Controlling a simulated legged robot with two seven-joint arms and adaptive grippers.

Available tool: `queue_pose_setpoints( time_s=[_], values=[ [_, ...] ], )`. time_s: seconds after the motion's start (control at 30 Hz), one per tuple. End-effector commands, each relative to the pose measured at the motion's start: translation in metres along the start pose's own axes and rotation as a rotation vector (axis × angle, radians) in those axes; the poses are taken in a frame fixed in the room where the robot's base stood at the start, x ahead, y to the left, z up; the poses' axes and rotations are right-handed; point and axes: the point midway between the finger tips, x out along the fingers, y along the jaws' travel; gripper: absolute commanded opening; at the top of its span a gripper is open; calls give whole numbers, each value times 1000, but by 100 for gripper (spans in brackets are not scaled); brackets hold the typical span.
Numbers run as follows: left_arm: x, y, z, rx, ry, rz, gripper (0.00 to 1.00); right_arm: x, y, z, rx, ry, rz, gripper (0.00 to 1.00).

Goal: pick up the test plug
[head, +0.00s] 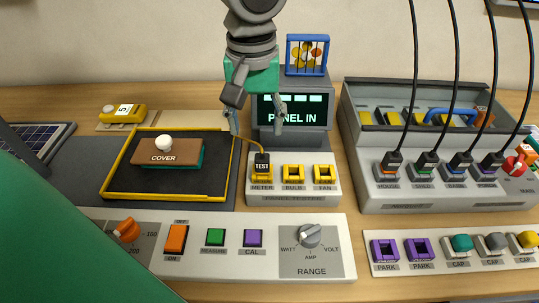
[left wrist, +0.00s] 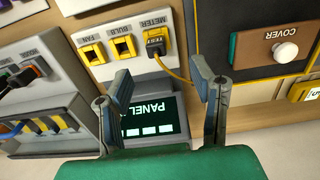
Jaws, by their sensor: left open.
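The test plug (head: 262,162) is a small black plug marked TEST, with a yellow cord. It sits upright at the METER socket (head: 262,179) of the panel tester (head: 310,198). In the left wrist view the plug (left wrist: 156,42) shows at the METER socket, its yellow cord running off below it. My left gripper (head: 257,113) is open and empty, above and behind the plug in the head view, in front of the PANEL IN screen. In the left wrist view the open fingers (left wrist: 160,78) are apart, with the plug beyond the gap between them. My right gripper is not in view.
BULB (head: 293,174) and FAN (head: 324,174) sockets sit beside METER. The PANEL IN screen (head: 305,110) stands behind. A black tray (head: 120,191) with a COVER block (head: 168,153) lies left. A grey rack (head: 440,195) with several corded plugs stands right. A control panel (head: 340,262) lies in front.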

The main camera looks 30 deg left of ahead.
Motion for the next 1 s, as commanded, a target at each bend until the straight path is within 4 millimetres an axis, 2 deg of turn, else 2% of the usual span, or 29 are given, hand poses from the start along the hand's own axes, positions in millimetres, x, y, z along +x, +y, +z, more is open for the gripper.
queue_pose_setpoints(
  time_s=[0.03, 0.1, 0.23, 0.47, 0.8, 1.0],
  values=[
    [15, 0, 0, 0, -7, -5, 50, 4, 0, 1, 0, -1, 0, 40],
    [30, 1, -1, 0, -8, -6, 50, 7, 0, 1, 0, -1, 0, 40],
    [53, 2, -3, 1, -7, -5, 50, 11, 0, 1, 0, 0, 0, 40],
    [68, 2, -3, 0, -5, -2, 50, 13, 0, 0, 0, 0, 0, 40],
    [113, 6, -14, 1, -6, -3, 50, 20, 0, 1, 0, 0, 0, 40],
    [117, 6, -13, 1, -2, 0, 50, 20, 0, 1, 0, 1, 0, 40]
  ],
)
